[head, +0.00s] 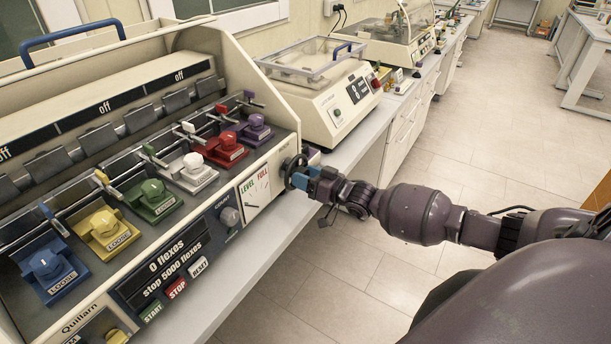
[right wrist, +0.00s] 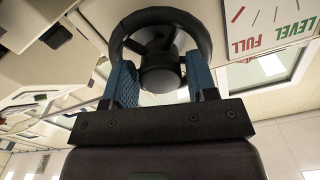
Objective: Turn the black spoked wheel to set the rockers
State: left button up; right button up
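The black spoked wheel (head: 295,172) sits on the right end of the cream flexing machine, beside the dial marked LEVEL and FULL (head: 255,190). In the right wrist view the wheel's rim (right wrist: 160,14) and round hub (right wrist: 160,75) face me. My right gripper (head: 313,180) is at the wheel. Its blue fingers (right wrist: 160,82) stand apart on either side of the hub, with narrow gaps showing, so it looks open; any contact with the rim is unclear. The rockers (head: 150,190) stand in a row of several colours, each visible label reading LOOSE. My left gripper is out of view.
Another cream machine with a clear lid (head: 330,110) stands just behind on the bench. The tiled floor (head: 480,150) to the right is open.

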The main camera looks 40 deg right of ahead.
jog(key=shift+o, duration=1.1)
jog(key=shift+r, duration=0.1)
jog(key=shift+d, duration=0.1)
jog(key=b+v, duration=0.1)
jog(key=v, duration=0.9)
jog(key=shift+s, duration=0.35)
jog(key=s+a+f+g+h+b, duration=0.1)
jog(key=s+a+f+g+h, duration=0.1)
jog(key=s+a+f, duration=0.5)
jog(key=s+a+f+g+h+b, duration=0.1)
jog(key=s+a+f+g+h, duration=0.2)
jog(key=s+f, duration=0.7)
jog(key=s+a+h, duration=0.1)
jog(key=a+h, duration=0.1)
jog(key=a, duration=0.2)
jog(key=shift+s+a+f, duration=0.2)
jog(key=shift+s+f, duration=0.1)
jog(key=shift+f, duration=0.1)
